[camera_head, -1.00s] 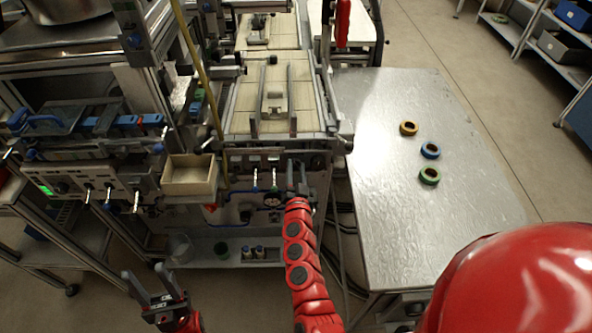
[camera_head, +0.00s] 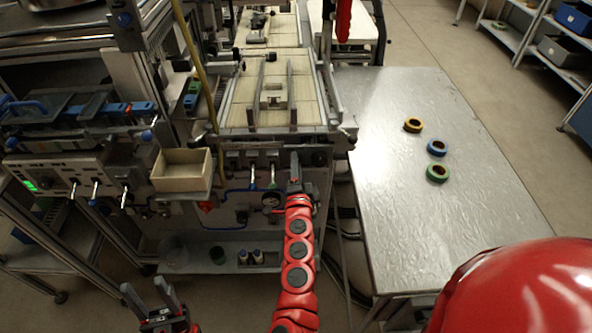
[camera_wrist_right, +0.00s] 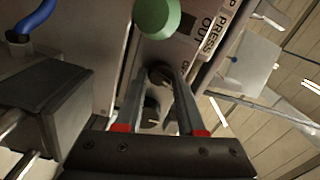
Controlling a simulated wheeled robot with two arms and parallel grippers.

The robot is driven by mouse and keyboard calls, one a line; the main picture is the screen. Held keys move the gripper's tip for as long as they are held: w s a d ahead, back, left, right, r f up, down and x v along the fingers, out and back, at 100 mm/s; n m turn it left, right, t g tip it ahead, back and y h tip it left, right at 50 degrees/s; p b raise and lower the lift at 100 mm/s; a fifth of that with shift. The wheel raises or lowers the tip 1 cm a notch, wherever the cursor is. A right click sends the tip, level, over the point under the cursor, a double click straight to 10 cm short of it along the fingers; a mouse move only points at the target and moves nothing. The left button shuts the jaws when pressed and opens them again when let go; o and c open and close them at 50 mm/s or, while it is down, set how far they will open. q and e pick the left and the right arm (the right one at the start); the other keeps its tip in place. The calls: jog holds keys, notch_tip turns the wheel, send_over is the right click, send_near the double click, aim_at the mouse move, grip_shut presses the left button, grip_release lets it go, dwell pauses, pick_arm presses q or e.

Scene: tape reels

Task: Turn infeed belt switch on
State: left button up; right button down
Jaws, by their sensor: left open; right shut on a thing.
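My right gripper (camera_head: 295,176) is at the front panel (camera_head: 238,182) of the belt machine, near the panel's right end. In the right wrist view, its two fingers (camera_wrist_right: 159,88) stand either side of a dark round knob (camera_wrist_right: 159,76), and the gripper is shut on it. No label on this knob can be read, so I cannot confirm that it is the infeed belt switch. In the head view the gripper hides it. A green round button (camera_wrist_right: 157,16) is just beyond the fingertips. My left gripper (camera_head: 149,293) is open and empty at the lower left, away from the panel.
Toggle levers (camera_head: 272,173) and a gauge (camera_head: 270,201) are left of my right gripper. A beige box (camera_head: 183,169) sticks out further left. A metal table (camera_head: 408,190) at right carries yellow, blue and green tape reels. A dark block (camera_wrist_right: 75,105) is close beside the fingers.

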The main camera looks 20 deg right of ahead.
jog(key=shift+m+b, duration=0.85)
jog(key=shift+m, duration=0.65)
jog(key=c, duration=0.5)
grip_release()
jog(key=shift+v, duration=8.75)
jog(key=shift+r, duration=0.1)
